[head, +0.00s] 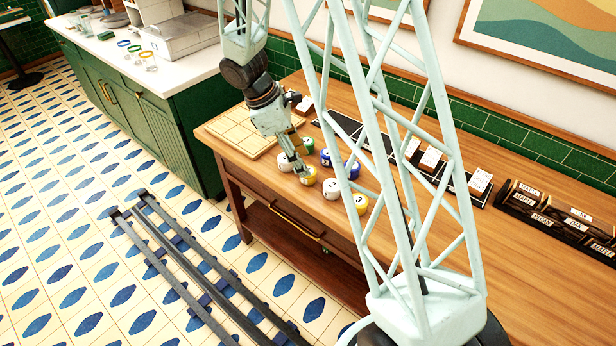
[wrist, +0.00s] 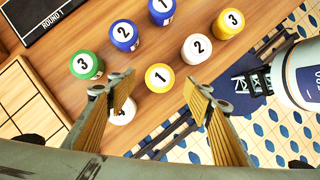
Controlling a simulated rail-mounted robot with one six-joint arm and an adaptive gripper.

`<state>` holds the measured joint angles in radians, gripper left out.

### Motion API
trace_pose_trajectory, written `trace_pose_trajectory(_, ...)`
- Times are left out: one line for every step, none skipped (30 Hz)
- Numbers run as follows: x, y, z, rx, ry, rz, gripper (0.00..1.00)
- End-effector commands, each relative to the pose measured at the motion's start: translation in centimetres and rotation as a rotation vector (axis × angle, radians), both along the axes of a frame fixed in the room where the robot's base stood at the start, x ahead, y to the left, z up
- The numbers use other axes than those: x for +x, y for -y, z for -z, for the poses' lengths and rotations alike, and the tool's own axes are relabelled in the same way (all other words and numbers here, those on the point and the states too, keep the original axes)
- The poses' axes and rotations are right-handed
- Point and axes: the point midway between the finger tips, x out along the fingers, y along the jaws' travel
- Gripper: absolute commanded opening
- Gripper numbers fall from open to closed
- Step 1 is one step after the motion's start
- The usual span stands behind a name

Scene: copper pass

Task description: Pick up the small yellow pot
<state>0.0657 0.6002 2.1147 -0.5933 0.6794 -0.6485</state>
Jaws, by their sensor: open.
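A yellow pot marked 1 (wrist: 159,77) stands upright on the wooden counter, ahead of my gripper and between the lines of its fingers in the wrist view. In the head view a yellow pot (head: 309,177) shows close beside the fingertips. A second yellow pot, marked 3 (wrist: 231,22), stands farther off to the upper right; it also shows in the head view (head: 360,203). The two yellow pots look similar in size. My gripper (wrist: 164,95) is open and empty, fingers spread wide. Its left finger partly covers a white pot (wrist: 122,114).
A white pot marked 2 (wrist: 196,47) stands between the yellow pots. A green pot (wrist: 86,65) and two blue pots (wrist: 124,35) form a row behind. A pale wooden grid board (wrist: 28,100) lies left, and a dark board (wrist: 40,15) at upper left. The counter's edge is near.

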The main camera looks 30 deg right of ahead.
Motion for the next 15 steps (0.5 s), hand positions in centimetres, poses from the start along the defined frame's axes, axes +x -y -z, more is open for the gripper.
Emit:
trace_pose_trajectory(-0.12,0.14,0.37,0.0,-0.002,-0.001,0.47)
trace_pose_trajectory(-0.15,0.19,0.5,0.0,-0.002,-0.001,0.47)
trace_pose_trajectory(-0.18,0.23,0.64,0.001,-0.001,-0.001,0.47)
trace_pose_trajectory(-0.19,0.26,0.71,0.001,-0.001,-0.001,0.47)
trace_pose_trajectory(-0.2,0.28,0.76,0.0,0.0,-0.001,0.47)
trace_pose_trajectory(-0.19,0.28,0.79,0.0,0.0,-0.001,0.47)
trace_pose_trajectory(-0.19,0.29,0.8,0.0,0.0,-0.001,0.47)
trace_pose_trajectory(-0.19,0.29,0.8,0.0,0.0,0.0,0.47)
trace_pose_trajectory(-0.19,0.27,0.79,0.0,0.0,0.0,0.47)
trace_pose_trajectory(-0.19,0.27,0.79,0.0,0.0,0.0,0.47)
trace_pose_trajectory(-0.18,0.28,0.79,0.0,0.0,0.0,0.47)
trace_pose_trajectory(-0.18,0.28,0.79,0.0,0.0,0.0,0.47)
trace_pose_trajectory(-0.18,0.28,0.79,0.0,0.0,0.0,0.47)
trace_pose_trajectory(-0.18,0.28,0.79,0.0,0.0,0.0,0.47)
trace_pose_trajectory(-0.18,0.29,0.81,0.0,0.0,0.0,0.47)
